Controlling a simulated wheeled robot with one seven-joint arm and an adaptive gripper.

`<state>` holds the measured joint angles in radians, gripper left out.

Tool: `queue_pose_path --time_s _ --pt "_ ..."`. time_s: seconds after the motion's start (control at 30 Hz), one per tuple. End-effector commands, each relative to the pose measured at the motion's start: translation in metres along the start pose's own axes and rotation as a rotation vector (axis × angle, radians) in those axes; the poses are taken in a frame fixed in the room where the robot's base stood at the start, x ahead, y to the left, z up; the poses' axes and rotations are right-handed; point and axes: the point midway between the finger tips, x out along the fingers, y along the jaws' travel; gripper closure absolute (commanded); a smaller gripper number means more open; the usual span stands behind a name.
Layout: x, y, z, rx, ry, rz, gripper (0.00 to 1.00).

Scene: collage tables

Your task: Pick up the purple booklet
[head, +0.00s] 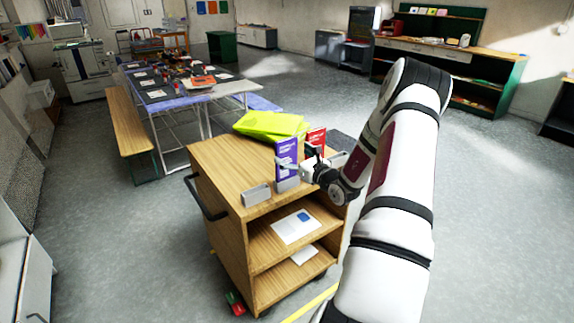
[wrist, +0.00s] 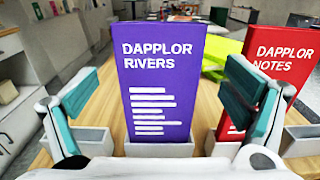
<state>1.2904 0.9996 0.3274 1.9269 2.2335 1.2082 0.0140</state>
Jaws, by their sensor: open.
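The purple booklet (head: 287,158) stands upright in a small grey holder (head: 286,185) on top of the wooden cart. In the wrist view the purple booklet (wrist: 157,85) faces me, with "DAPPLOR RIVERS" on its front. My gripper (head: 303,163) is at the booklet's near right side in the head view. In the wrist view my gripper (wrist: 162,100) is open, with one finger to the left and one to the right of the booklet. I see no contact, and the depth between fingers and booklet is hard to tell.
A red booklet (wrist: 278,75) stands close on the right, partly behind the right finger. An empty-looking grey holder (head: 256,194) is on the left of the cart top (head: 222,160). Yellow-green folders (head: 268,124) lie behind. A long table and bench stand farther back.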

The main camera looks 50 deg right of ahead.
Motion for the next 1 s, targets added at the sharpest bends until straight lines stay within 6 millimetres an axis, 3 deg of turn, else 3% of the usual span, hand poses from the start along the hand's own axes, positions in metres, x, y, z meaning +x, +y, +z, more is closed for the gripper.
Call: queue_pose_path --time_s 0.23,0.53,0.83,1.0 --pt "0.032 0.001 0.002 0.0 0.0 0.002 0.06" --pt "0.037 0.001 0.002 0.0 -0.001 0.001 0.06" --pt "0.036 0.001 0.002 0.0 -0.001 0.001 0.74" --pt "0.036 0.001 0.002 -0.001 -0.001 0.001 0.77"
